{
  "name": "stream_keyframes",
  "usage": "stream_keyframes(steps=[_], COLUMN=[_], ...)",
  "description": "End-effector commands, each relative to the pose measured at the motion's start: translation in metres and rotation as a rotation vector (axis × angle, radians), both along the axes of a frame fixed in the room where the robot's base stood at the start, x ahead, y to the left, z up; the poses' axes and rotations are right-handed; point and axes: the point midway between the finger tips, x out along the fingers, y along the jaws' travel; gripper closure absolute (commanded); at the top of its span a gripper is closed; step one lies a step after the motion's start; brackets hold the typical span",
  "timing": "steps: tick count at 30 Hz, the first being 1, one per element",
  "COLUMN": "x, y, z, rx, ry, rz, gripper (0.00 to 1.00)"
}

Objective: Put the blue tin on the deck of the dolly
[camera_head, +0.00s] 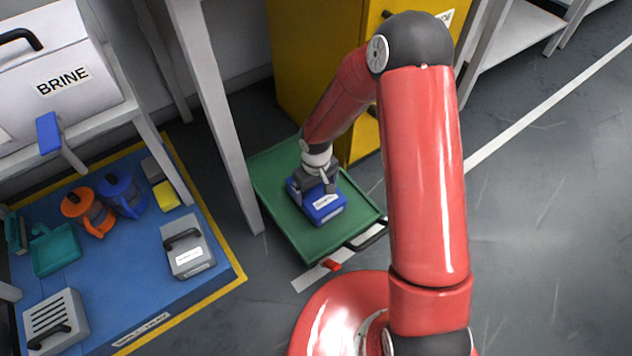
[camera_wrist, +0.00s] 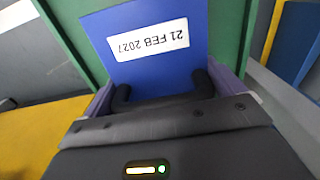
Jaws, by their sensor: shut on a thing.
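The blue tin (camera_head: 326,207) has a white label and is over the green deck of the dolly (camera_head: 285,233), near its middle. In the wrist view the blue tin (camera_wrist: 150,50) shows its label reading "21 FEB 2027", upside down. My gripper (camera_head: 317,182) is above the tin and shut on it; the wrist view shows its dark fingers (camera_wrist: 163,92) at the near part of the tin's top. The green deck (camera_wrist: 228,40) shows on both sides of the tin. I cannot tell whether the tin's underside touches the deck.
A yellow cabinet (camera_head: 300,60) stands behind the dolly, and a grey table leg (camera_head: 228,150) at its left. A blue mat (camera_head: 140,270) with several tools and a grey box (camera_head: 187,247) lies at left. A BRINE box (camera_head: 60,75) sits on the table. Floor at right is clear.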

Motion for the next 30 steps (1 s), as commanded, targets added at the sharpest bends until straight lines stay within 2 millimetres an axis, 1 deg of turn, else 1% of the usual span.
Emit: stream_keyframes(steps=[2,9,13,14,15,23,26,29,30], x=[0.001,0.002,0.001,0.001,0.000,0.000,0.001,0.001,0.002], y=[0.000,0.000,0.000,0.000,0.000,0.000,0.000,0.000,-0.001], z=[-0.006,-0.005,-0.009,-0.010,-0.009,-0.007,0.003,0.021,0.030], rx=[0.001,0.001,0.001,0.000,0.000,0.000,0.001,0.001,0.000], ry=[-0.004,-0.005,-0.004,-0.001,-0.001,-0.001,-0.003,-0.004,-0.006], rz=[0.001,0.000,0.000,0.000,0.000,0.000,-0.001,0.000,-0.001], gripper=[0.69,0.69,0.69,0.04,0.00,0.00,0.00,0.00,0.00])
